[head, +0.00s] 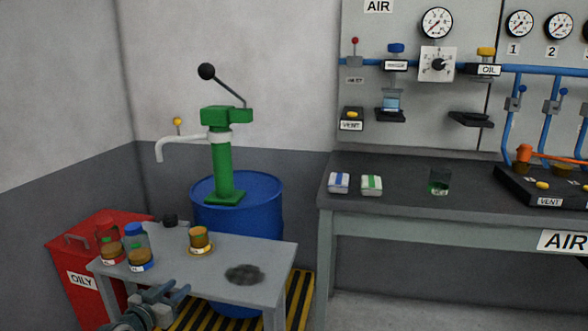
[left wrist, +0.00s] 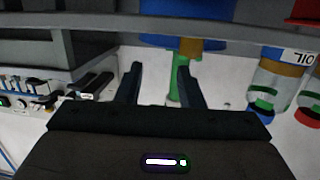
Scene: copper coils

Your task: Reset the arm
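My left gripper (head: 174,289) is at the lower left of the head view, just in front of the small grey table (head: 262,261). In the left wrist view its two dark fingers (left wrist: 159,82) stand apart with nothing held between them. The wrist picture looks upside down, with a green post in the background behind the fingers. My right arm and gripper are not in view.
The small table holds jars (head: 138,239), a gold-brown container (head: 200,239) and a dark patch (head: 244,274).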

